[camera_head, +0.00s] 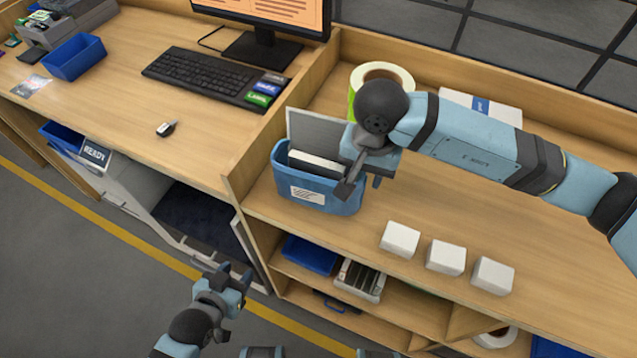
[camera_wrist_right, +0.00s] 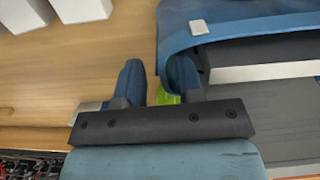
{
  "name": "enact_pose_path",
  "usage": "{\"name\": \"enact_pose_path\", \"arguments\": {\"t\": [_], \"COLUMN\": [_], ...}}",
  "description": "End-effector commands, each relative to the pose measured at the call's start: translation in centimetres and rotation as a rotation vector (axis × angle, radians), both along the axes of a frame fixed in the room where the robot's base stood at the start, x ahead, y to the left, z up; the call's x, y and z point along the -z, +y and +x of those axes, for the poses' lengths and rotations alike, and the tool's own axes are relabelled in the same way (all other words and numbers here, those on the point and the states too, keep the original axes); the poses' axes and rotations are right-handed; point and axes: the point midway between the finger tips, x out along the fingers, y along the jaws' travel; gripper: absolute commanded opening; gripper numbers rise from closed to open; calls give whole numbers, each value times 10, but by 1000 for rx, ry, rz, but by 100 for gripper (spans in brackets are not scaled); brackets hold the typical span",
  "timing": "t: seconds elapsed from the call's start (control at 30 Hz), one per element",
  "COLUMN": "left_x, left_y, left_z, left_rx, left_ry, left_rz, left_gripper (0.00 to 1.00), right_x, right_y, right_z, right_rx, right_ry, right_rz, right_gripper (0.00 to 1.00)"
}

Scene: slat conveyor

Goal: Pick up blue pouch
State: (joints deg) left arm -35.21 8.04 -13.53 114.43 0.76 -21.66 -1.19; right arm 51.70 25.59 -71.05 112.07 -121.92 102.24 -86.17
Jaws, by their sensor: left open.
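The blue pouch (camera_head: 332,207) is an open-topped blue holder with a white label, standing upright on the wooden counter. A grey panel and white and dark flat items stick up from it. It also shows in the right wrist view (camera_wrist_right: 178,28). My right gripper (camera_head: 361,187) is open at the pouch's right end. In the right wrist view its two fingers (camera_wrist_right: 160,82) are apart, near the pouch's edge; contact cannot be told. My left gripper (camera_head: 232,283) is open and empty, low in front of the shelves, away from the pouch.
Three white boxes (camera_head: 445,258) stand right of the pouch along the counter's front. A green-and-white roll (camera_head: 398,74) and a white box (camera_head: 480,106) are behind my right arm. A wooden divider (camera_head: 290,112) stands left of the pouch, with a keyboard (camera_head: 205,76) beyond.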

Motion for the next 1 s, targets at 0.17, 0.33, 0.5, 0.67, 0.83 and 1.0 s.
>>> {"name": "enact_pose_path", "arguments": {"t": [0.17, 0.33, 0.5, 0.67, 0.83, 1.0], "left_x": [4, 5, 5, 5, 5, 6], "left_y": [0, 0, 1, 1, 1, 1], "left_z": [0, 0, 0, 0, 0, 0], "left_rx": [-1, -1, -2, -2, -2, -2], "left_ry": [2, 3, 3, 3, 3, 3], "left_rz": [1, 1, 2, 2, 2, 2], "left_gripper": [48, 48, 48, 48, 48, 48], "right_x": [10, 10, 10, 10, 10, 6], "right_y": [0, 0, 0, 0, 0, 0], "right_z": [0, 0, 0, 0, 0, 0], "right_rx": [-1, -1, -1, 0, 0, 0], "right_ry": [-1, -1, -1, -1, -1, -1], "right_rz": [0, 0, 0, -1, -1, -1], "right_gripper": [34, 23, 0, 0, 0, 0]}}
